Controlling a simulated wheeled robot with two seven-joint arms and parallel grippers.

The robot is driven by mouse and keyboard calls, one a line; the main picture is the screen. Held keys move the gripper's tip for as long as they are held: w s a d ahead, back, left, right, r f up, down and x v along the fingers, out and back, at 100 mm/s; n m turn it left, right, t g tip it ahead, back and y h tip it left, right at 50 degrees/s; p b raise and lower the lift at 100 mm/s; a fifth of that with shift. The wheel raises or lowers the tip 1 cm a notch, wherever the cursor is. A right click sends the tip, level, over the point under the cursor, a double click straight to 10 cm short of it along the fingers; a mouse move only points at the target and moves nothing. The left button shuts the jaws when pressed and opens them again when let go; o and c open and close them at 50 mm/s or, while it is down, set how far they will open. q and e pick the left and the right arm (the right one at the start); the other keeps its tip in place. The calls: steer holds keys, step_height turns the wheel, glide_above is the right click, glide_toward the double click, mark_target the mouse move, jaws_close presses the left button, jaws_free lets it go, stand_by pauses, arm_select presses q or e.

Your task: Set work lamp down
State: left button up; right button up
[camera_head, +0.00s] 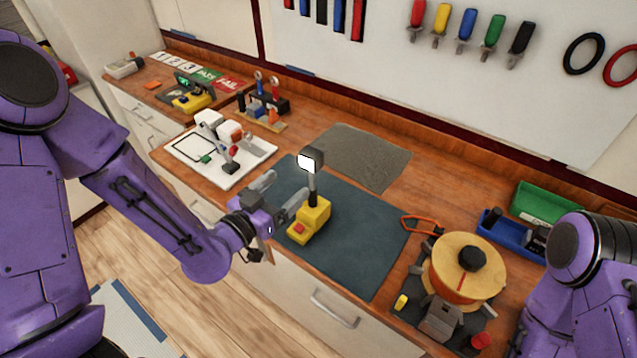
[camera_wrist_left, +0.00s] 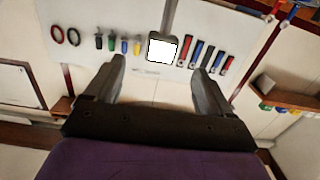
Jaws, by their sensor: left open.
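The work lamp has a yellow base (camera_head: 310,222) with a red button, a dark stem and a square head with a lit white face (camera_head: 306,163). It stands upright on the dark blue-grey mat (camera_head: 362,244), near the mat's left side. My left gripper (camera_head: 282,195) is open, just left of the lamp, with its fingers pointing towards it. In the left wrist view the lit lamp head (camera_wrist_left: 162,48) shows beyond and between the spread fingers (camera_wrist_left: 160,85), with nothing held. My right arm shows at the lower right of the head view; its gripper is out of view.
A white board (camera_head: 247,158) with small devices lies left of the mat. A grey textured pad (camera_head: 362,157) lies behind it. An orange cable spool (camera_head: 466,270), an orange-handled tool (camera_head: 421,224), a green bin (camera_head: 545,203) and a blue bin (camera_head: 497,233) are at the right. Much of the mat is clear.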

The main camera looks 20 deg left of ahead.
mark_target(307, 160)
arm_select(q)
steer(key=shift+t+h, duration=0.3)
steer(key=w+b, duration=0.1)
steer(key=b, duration=0.1)
steer(key=w+d+r+b, duration=0.1)
steer(key=b, duration=0.2)
steer(key=w+b, duration=0.2)
steer(key=shift+d+r+b, duration=0.3)
steer(key=shift+r, duration=0.05)
steer(key=shift+w+d+p, duration=0.15)
steer(key=shift+w+p, duration=0.25)
steer(key=shift+w, duration=0.25)
steer(key=x, duration=0.1)
steer(key=p+x, duration=0.2)
steer(key=x, duration=0.1)
steer(key=shift+a+f, duration=0.25)
steer(key=shift+a, duration=0.05)
steer(key=shift+w+d+f, duration=0.1)
steer(key=shift+w, duration=0.25)
steer(key=shift+s, duration=0.1)
steer(key=c, duration=0.4)
jaws_close()
